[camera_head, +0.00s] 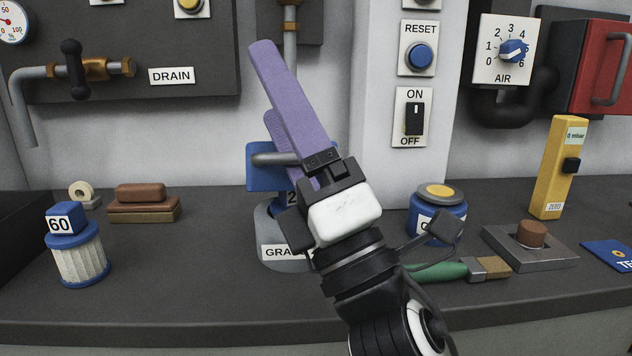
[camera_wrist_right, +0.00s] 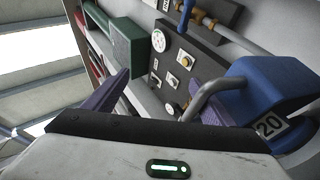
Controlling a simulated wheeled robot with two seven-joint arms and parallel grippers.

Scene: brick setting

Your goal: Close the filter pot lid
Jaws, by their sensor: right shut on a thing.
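The filter pot (camera_head: 283,263) is a grey round pot with a partly covered label starting "GRA", standing mid-counter. Above it is a blue block-like part (camera_head: 262,178) with a grey bar handle (camera_head: 272,159). In the right wrist view the blue part (camera_wrist_right: 270,85) bears the label "20", and the handle (camera_wrist_right: 212,92) curves beside a purple finger. I cannot tell whether the blue part is the lid or a cartridge top. My right gripper (camera_head: 284,85), with long purple fingers, reaches over the pot and is shut on the handle. My wrist hides the pot's right side. My left gripper is out of view.
A blue-capped filter marked 60 (camera_head: 79,260) and brown blocks (camera_head: 143,205) are at left. Right of the pot are a blue jar (camera_head: 437,207), a green-handled brush (camera_head: 440,271), a grey plate with a brown knob (camera_head: 531,246) and a yellow gauge (camera_head: 556,175). Wall panels stand behind.

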